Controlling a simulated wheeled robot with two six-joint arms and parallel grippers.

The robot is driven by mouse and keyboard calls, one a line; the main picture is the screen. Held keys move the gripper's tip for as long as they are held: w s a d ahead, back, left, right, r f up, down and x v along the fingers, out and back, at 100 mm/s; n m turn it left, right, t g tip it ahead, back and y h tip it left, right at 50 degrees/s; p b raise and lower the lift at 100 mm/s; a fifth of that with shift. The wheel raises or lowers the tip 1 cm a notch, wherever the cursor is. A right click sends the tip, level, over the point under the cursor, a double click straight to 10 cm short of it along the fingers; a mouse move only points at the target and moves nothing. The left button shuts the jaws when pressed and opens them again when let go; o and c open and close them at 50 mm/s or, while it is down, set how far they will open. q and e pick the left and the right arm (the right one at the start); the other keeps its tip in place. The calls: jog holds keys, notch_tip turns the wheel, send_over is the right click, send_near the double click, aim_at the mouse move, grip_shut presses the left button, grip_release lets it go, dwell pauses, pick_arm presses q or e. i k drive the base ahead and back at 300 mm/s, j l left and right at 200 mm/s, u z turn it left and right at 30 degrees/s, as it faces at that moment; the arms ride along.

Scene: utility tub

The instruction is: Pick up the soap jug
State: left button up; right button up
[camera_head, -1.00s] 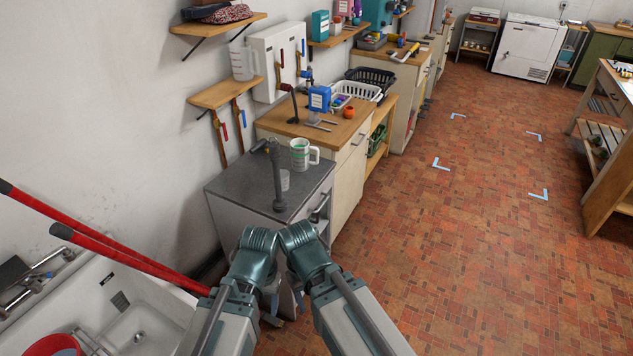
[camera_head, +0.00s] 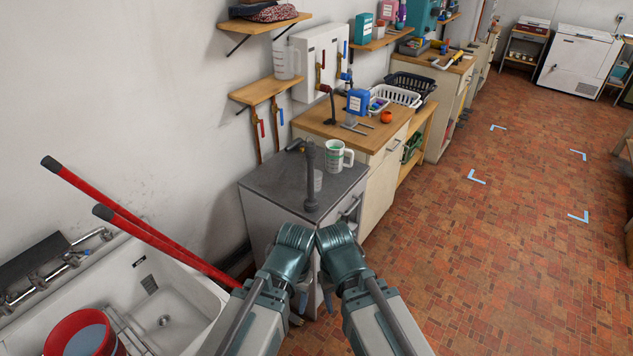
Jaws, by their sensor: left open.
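A white jug with green markings and a side handle (camera_head: 335,156) stands upright on the dark-topped grey cabinet in the middle. A blue container with a white label (camera_head: 357,102) stands on the wooden counter behind it. I cannot tell for sure which one is the soap jug. My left gripper (camera_head: 303,296) hangs low in front of the cabinet, mostly hidden behind my own arm; it is open and apart from both. My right gripper (camera_head: 329,297) is beside it, almost fully hidden by its wrist, and its jaws cannot be made out.
Long red handles (camera_head: 150,237) lean over the sink (camera_head: 190,297) at left, which holds a red bucket (camera_head: 78,334).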

aim_at(340, 158)
jog(key=i+l+u, duration=0.2)
jog(key=l, duration=0.15)
jog(key=i+l+u, duration=0.15)
jog(key=l, duration=0.25)
jog(key=i+l+u, duration=0.2)
jog(key=l, duration=0.2)
